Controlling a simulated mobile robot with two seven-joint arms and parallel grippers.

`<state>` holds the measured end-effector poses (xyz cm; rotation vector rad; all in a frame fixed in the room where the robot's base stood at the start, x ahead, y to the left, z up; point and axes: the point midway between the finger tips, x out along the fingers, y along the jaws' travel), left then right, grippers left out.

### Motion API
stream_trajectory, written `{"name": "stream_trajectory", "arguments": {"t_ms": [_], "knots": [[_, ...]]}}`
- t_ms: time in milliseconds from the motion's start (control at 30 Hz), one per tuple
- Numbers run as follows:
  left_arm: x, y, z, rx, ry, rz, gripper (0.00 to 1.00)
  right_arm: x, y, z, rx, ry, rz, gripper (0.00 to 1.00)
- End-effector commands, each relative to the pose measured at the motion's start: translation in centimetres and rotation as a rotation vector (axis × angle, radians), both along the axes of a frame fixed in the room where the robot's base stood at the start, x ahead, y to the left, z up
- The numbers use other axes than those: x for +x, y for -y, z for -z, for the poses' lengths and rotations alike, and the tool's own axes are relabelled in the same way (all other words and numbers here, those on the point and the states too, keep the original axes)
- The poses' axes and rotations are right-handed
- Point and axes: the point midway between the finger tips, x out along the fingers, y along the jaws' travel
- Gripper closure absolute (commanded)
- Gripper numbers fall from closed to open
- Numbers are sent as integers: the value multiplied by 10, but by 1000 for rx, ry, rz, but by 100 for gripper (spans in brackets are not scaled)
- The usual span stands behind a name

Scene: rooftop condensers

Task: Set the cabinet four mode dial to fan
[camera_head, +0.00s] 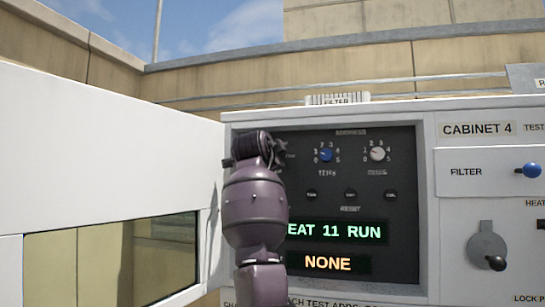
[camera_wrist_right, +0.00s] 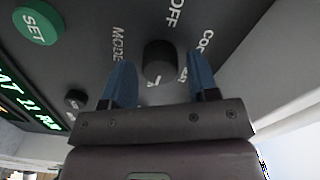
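The black mode dial (camera_wrist_right: 159,60) sits on the dark panel of cabinet 4 in the right wrist view, near the letters MODE, OFF and a partly covered word. A white mark shows at its lower end. My right gripper (camera_wrist_right: 161,75) is open, with one blue finger on each side of the dial and a visible gap to each. In the head view my right arm (camera_head: 256,205) covers the dial and its fingers. The green display (camera_head: 335,231) reads "EAT 11 RUN", its left end hidden. The amber display (camera_head: 327,263) reads "NONE". My left gripper is not in view.
An open white door (camera_head: 110,150) with a window stands at the left. Blue (camera_head: 326,155) and grey (camera_head: 377,153) knobs sit on the panel. A filter switch (camera_head: 530,170) and a lever (camera_head: 492,262) are at the right. A green SET button (camera_wrist_right: 37,24) is near the dial.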

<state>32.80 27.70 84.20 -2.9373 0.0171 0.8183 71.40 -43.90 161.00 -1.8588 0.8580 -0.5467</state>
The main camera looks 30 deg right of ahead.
Motion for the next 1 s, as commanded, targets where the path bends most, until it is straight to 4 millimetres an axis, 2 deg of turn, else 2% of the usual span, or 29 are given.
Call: {"name": "stream_trajectory", "arguments": {"t_ms": [333,467,1000], "knots": [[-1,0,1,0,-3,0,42,-1,-1,0,-1,0,0,37],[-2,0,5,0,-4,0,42,-6,-8,0,-1,1,-1,37],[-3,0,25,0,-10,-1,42,-62,-74,1,-2,1,-2,37]]}}
